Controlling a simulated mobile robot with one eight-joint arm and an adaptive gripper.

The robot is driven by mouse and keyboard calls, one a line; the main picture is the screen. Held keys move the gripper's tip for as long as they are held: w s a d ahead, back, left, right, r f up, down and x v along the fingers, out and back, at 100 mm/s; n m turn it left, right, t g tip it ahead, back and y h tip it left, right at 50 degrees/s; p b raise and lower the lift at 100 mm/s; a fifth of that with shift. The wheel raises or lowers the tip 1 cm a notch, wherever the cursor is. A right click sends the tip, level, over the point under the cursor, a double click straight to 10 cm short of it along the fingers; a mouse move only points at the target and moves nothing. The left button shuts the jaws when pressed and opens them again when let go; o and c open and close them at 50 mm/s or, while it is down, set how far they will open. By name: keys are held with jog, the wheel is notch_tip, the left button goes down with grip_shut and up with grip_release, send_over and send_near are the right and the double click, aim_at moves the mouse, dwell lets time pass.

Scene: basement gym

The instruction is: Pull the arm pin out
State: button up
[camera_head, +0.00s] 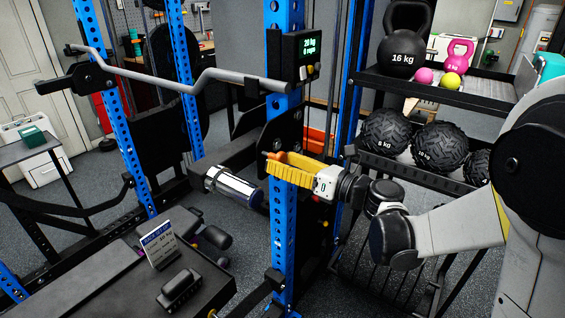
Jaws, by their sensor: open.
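My gripper (277,167) is yellow with a white body and reaches left across a blue perforated upright (283,220) of the rack. Its fingers are open at the upright, just right of a padded roller arm (234,187) with a chrome and black cylinder. A small orange-brown piece (274,156) shows at the fingertips; I cannot tell whether it is the arm pin or part of a finger. No arm pin can be made out for certain. The fingers and upright hide part of that spot.
A bent bar (180,84) crosses the rack above. A display box (307,55) sits on the upright. A shelf with kettlebells (403,45) and textured balls (398,136) stands right. A black bench top (110,295) with a small sign (160,245) lies front left.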

jog(key=v, duration=1.2)
jog(key=s+a+f+n+g+h, duration=0.1)
jog(key=s+f+n+g+h, duration=0.15)
jog(key=s+n+h, duration=0.35)
jog(key=s+a+f+n+g+h, duration=0.1)
jog(key=s+f+n, duration=0.25)
jog(key=n, duration=0.45)
jog(key=s+d+f+n+h, duration=0.2)
jog(key=s+d+n+h, duration=0.5)
jog(key=n, duration=0.7)
jog(key=shift+s+d+n, duration=0.3)
jog(key=shift+s+d, duration=0.5)
jog(key=shift+s, duration=0.05)
